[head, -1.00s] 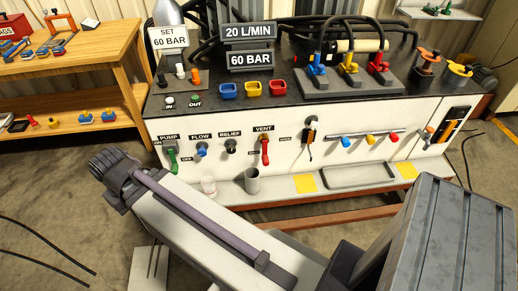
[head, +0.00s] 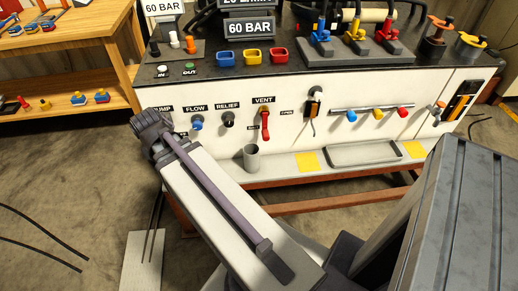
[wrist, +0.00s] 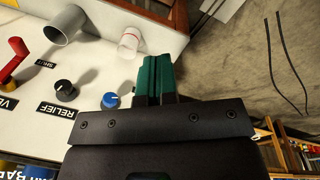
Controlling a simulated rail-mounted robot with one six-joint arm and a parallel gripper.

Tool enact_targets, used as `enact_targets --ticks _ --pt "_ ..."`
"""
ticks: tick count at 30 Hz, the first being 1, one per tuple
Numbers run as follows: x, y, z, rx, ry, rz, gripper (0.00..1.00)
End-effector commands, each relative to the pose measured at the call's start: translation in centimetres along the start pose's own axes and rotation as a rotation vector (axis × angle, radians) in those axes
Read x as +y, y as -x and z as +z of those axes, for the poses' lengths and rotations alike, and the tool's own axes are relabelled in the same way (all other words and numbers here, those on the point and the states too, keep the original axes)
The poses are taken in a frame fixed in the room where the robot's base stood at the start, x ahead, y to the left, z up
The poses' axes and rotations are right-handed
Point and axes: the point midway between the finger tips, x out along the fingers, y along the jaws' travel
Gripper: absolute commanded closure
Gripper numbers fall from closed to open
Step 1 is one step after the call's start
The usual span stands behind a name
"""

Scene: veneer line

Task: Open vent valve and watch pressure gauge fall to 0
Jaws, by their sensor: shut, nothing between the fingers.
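The vent valve's red lever (head: 265,124) hangs straight down on the white front panel under its VENT label. In the wrist view the red lever (wrist: 14,60) is at the left edge, partly cut off. The pressure display (head: 250,28) reads 60 BAR. My gripper (wrist: 157,78) shows in the wrist view with its teal fingertips shut together and empty. It is near the blue flow knob (wrist: 110,100), well to one side of the red lever, not touching it. In the head view my arm hides the gripper and the pump lever.
A black relief knob (wrist: 65,91) lies between the flow knob and the vent valve. A grey cup (head: 251,157) stands on the ledge below the vent lever, and a clear cup (wrist: 130,41) is near my fingertips. A grey tray (head: 364,154) lies further right.

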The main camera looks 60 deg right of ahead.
Motion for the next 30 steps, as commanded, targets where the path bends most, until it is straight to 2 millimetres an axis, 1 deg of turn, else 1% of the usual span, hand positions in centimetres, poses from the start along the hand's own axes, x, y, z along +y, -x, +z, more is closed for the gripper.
enact_targets --ticks 1,2,3,4,5,6,8,9,10,11,12,14,23,26,30 --pt "3.1 -5.5 -1.1 0.01 -0.085 0.051 1.0" --pt "5.2 -6.9 -1.6 0.02 -0.139 0.089 1.0" --pt "8.1 -8.6 -2.1 0.033 -0.212 0.144 1.0" --pt "10.2 -9.7 -2.5 0.045 -0.265 0.186 1.0" --pt "12.2 -10.7 -2.7 0.057 -0.317 0.228 1.0" --pt "14.8 -11.6 -3.0 0.075 -0.382 0.285 1.0" --pt "18.2 -12.4 -3.4 0.108 -0.468 0.369 1.0" --pt "20.0 -12.5 -3.7 0.135 -0.518 0.421 1.0" --pt "21.2 -12.1 -4.1 0.159 -0.551 0.462 1.0" --pt "22.0 -11.2 -4.6 0.19 -0.577 0.5 1.0" --pt "22.6 -10.4 -5.1 0.228 -0.607 0.536 1.0" --pt "22.9 -10.0 -5.2 0.261 -0.641 0.557 1.0" --pt "22.8 -10.1 -5.2 0.271 -0.662 0.55 1.0" --pt "22.9 -10.5 -5.2 0.27 -0.662 0.549 1.0" --pt "23.8 -12.3 -5.4 0.269 -0.663 0.549 1.0"
